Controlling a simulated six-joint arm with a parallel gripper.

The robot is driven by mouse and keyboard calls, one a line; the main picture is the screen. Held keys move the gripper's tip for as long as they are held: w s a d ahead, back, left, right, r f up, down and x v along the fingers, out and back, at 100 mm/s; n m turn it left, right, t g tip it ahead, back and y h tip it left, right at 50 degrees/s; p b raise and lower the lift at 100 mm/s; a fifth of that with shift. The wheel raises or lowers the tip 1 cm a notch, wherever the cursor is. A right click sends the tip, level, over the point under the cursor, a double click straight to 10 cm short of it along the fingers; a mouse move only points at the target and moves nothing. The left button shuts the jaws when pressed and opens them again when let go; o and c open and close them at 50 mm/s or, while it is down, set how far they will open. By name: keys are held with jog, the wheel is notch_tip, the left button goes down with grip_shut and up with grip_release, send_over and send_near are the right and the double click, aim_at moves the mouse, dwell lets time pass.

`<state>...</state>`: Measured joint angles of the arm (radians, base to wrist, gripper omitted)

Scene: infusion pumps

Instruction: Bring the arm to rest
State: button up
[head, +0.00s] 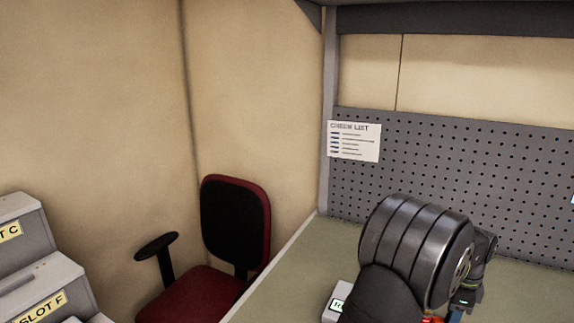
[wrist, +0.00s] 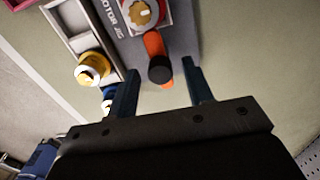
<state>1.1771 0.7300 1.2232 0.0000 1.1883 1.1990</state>
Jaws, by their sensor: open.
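My gripper (wrist: 158,92) shows in the wrist view with its two dark blue fingers spread apart. It is open. I cannot tell whether the fingers touch anything. In the head view my dark, ribbed arm stands over the right part of the bench (head: 300,262), and my fingertips are hidden there.
A yellow-and-white knob (wrist: 91,68) and a blue part lie left of the fingers. A small white box (head: 338,300) is beside my arm. A pegboard (head: 450,165) with a checklist (head: 354,141) stands behind. A red chair (head: 235,225) and slot bins (head: 40,280) are left.

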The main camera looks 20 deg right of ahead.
jog(key=shift+m, duration=0.4)
jog(key=o, duration=0.3)
jog(key=shift+w+r, duration=0.15)
jog(key=o, duration=0.8)
jog(key=w+r, duration=0.1)
jog(key=r, duration=0.1)
jog(key=w+a+r, duration=0.1)
jog(key=w, duration=0.1)
jog(key=w+a+r, duration=0.1)
jog(key=r, duration=0.1)
jog(key=shift+w+a+r, duration=0.2)
jog(key=shift+w+r, duration=0.1)
jog(key=shift+r, duration=0.05)
jog(key=shift+o, duration=0.3)
jog(key=w+a+r+n, duration=0.1)
jog(key=w+a+r, duration=0.5)
jog(key=r, duration=0.4)
jog(key=shift+w+a+r, duration=0.3)
jog(key=shift+w+a, duration=0.05)
jog(key=shift+a, duration=0.1)
notch_tip(320, 180, down, 10)
jog(key=shift+r, duration=0.2)
jog(key=shift+a, duration=0.1)
notch_tip(320, 180, up, 10)
